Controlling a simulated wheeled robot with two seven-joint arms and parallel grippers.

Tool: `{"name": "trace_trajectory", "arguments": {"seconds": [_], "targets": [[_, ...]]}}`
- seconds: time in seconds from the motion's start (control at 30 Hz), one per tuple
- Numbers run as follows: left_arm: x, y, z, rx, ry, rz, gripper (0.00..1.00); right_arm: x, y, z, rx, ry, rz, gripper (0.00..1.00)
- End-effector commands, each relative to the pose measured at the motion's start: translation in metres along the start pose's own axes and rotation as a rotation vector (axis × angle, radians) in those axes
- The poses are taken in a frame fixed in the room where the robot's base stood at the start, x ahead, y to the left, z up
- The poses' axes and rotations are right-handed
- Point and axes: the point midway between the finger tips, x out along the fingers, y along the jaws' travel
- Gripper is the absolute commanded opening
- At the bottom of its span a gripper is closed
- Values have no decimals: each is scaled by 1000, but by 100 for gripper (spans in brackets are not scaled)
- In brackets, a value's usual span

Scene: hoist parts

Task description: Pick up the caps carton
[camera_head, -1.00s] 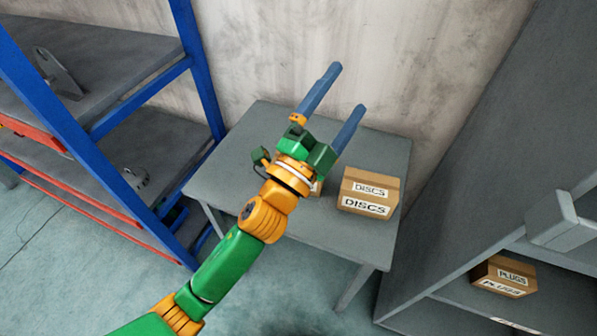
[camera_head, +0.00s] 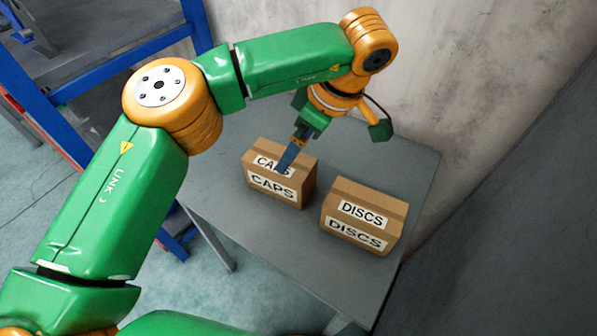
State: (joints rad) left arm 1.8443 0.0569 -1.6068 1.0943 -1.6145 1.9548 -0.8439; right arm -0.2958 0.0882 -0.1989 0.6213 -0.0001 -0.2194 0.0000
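The caps carton (camera_head: 272,186) is a brown box with white CAPS labels on its top and front. It stands upright on the grey table (camera_head: 345,275). My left gripper (camera_head: 285,163) points down over the carton, and one blue finger overlaps its top label. The other finger is hidden, so I cannot tell whether the gripper is open or shut, or whether it touches the carton. My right gripper is not in view.
A brown DISCS carton (camera_head: 362,216) stands just right of the caps carton, with a narrow gap between them. A pale wall (camera_head: 480,80) rises behind the table. A blue-framed shelf (camera_head: 130,75) is at left. The table's left part is clear.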

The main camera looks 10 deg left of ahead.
Motion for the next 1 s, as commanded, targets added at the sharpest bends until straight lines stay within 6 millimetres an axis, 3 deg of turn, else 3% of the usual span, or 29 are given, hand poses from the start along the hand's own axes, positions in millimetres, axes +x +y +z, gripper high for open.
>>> {"name": "trace_trajectory", "arguments": {"seconds": [0.1, 0.5, 1.0], "targets": [[28, -1, 0, 2, -2, -3, 100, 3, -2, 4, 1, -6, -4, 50], [92, -2, -6, 2, -5, -2, 100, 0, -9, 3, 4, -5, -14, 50], [98, -2, -4, 2, -6, 0, 100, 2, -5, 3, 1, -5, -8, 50]]}}
